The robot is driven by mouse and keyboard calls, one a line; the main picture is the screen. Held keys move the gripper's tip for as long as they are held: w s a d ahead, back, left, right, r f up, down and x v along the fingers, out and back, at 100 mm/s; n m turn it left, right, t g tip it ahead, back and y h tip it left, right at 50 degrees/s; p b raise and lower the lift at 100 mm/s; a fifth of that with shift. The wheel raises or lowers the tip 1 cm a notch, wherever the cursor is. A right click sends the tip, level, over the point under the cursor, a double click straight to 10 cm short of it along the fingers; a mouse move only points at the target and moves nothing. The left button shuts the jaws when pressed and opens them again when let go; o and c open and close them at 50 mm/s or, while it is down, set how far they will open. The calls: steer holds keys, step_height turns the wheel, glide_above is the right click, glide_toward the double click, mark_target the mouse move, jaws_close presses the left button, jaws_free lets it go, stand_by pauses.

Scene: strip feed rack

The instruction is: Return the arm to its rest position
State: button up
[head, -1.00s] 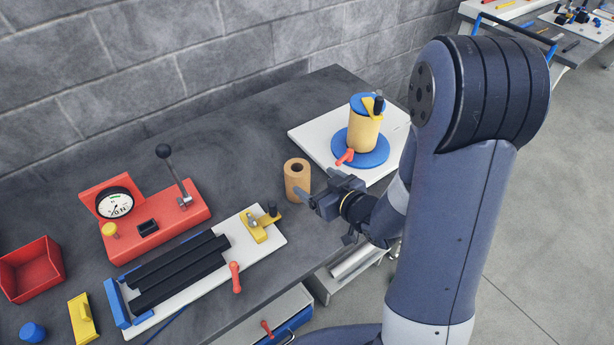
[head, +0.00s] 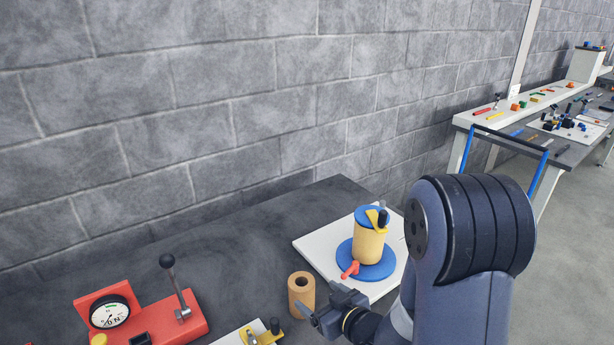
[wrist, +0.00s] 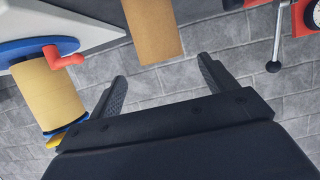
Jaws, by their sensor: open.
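My gripper (head: 318,316) is at the lower middle of the head view, beside the tan hollow cylinder (head: 301,294) standing on the dark bench. In the wrist view my gripper (wrist: 160,88) shows two dark fingers spread apart with nothing between them. The tan cylinder also shows there (wrist: 152,28), beyond the fingertips. My arm fills the lower right of the head view and hides part of the bench edge.
A yellow cylinder (head: 368,246) with a blue base and lid stands on a white board (head: 316,249). A red gauge unit (head: 165,325) with a lever sits at lower left. A block wall (head: 250,105) rises behind the bench. Another bench (head: 578,153) stands at far right.

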mark_target(297, 279)
steer(key=x, duration=0.8)
steer(key=shift+w+a+f, duration=0.15)
steer(key=shift+w+f, duration=0.05)
steer(key=shift+f, duration=0.15)
steer(key=shift+r+p, duration=0.45)
steer(key=shift+p, duration=0.15)
steer(key=shift+r, duration=0.35)
